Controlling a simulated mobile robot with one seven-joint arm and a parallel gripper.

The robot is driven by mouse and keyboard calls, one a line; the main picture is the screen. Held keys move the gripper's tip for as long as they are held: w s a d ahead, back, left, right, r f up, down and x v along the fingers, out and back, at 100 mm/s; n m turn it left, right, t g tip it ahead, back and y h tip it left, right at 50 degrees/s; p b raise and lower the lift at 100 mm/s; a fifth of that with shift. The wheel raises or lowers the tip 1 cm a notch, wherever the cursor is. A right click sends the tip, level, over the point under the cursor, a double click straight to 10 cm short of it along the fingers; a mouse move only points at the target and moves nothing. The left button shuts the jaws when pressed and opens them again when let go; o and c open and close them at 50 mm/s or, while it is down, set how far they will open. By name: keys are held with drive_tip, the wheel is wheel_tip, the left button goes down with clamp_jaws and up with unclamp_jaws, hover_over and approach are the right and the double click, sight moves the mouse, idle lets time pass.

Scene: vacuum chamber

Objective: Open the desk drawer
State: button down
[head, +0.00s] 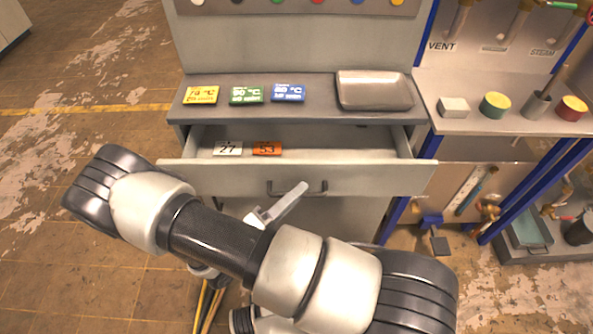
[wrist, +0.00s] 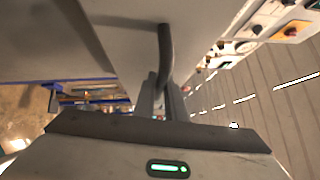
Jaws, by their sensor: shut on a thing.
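The desk drawer (head: 210,178) is pulled out from the grey desk (head: 300,112), and its inside shows in the head view. Its dark bar handle (head: 323,188) is on the front panel. My gripper (head: 297,190) is at this handle, partly hidden behind my arm. In the wrist view the handle (wrist: 164,45) runs down between the fingers of my gripper (wrist: 160,98), which is shut on it. The drawer front (wrist: 120,25) fills the upper left there.
A white card (head: 228,149) and an orange card (head: 267,149) lie in the drawer. Yellow, green and blue cards and a metal tray (head: 375,92) are on the desktop. A side bench (head: 470,120) with small blocks stands at right. Floor at left is clear.

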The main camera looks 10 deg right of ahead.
drive_tip(key=s+a, duration=0.2)
drive_tip(key=s, duration=0.7)
drive_tip(key=c, duration=1.8)
unclamp_jaws()
drive_tip(key=b+v, duration=0.1)
drive_tip(key=v, duration=1.6)
drive_tip(key=shift+a+f, duration=0.2)
drive_tip(key=shift+a, duration=0.1)
